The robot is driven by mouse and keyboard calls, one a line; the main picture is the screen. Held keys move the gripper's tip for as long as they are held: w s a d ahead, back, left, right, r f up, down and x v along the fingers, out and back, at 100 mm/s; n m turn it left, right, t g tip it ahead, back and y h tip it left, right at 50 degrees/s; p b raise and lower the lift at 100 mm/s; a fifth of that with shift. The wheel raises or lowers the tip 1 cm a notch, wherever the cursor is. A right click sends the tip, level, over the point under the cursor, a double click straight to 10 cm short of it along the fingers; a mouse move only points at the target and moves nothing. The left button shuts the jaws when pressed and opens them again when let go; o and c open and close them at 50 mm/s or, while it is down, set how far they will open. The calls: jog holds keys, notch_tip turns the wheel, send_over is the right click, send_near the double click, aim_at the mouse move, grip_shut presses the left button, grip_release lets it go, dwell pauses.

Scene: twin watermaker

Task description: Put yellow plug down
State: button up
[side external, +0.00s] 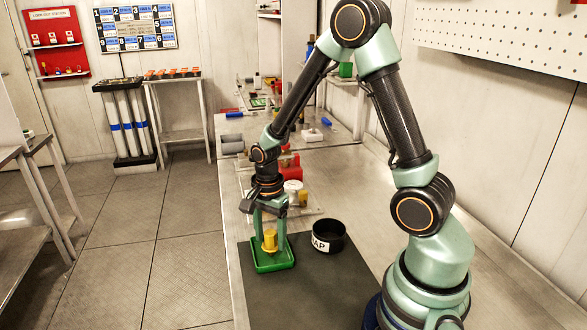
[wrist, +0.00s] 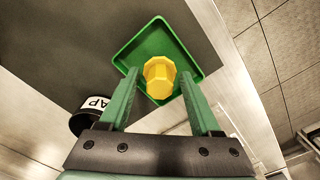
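The yellow plug (side external: 270,240) stands in the green tray (side external: 273,267), and it also shows in the wrist view (wrist: 160,76). My gripper (side external: 270,244) points down over the tray, with one finger on each side of the plug. In the wrist view the green fingers (wrist: 159,73) are spread wider than the plug, with a narrow gap showing on both sides. The green tray's rim (wrist: 128,47) surrounds the plug. Whether the plug's underside rests fully on the tray floor is hidden.
A black round container labelled "AP" (side external: 328,236) stands right of the tray on a dark mat (side external: 310,285). Behind are a white spool-like part (side external: 294,190) and red parts (side external: 289,165). The bench's left edge is close to the tray. The mat's front is clear.

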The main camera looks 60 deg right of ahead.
notch_tip(320, 180, up, 12)
notch_tip(320, 180, up, 6)
jog(key=n+t, duration=0.2)
jog(key=n, duration=0.6)
send_over(270, 232)
jog(key=s+a, duration=0.2)
jog(key=a, duration=0.1)
jog(key=s+a+r+n+t, duration=0.1)
jog(key=n, duration=0.2)
jog(key=s+r+n+t, duration=0.1)
jog(key=n, duration=0.2)
jog(key=s+a+r+n+t, duration=0.1)
jog(key=s+n, duration=0.1)
jog(key=n, duration=0.2)
jog(key=shift+a+r+t, duration=0.15)
jog(key=shift+a+t, duration=0.15)
jog(key=shift+a, duration=0.05)
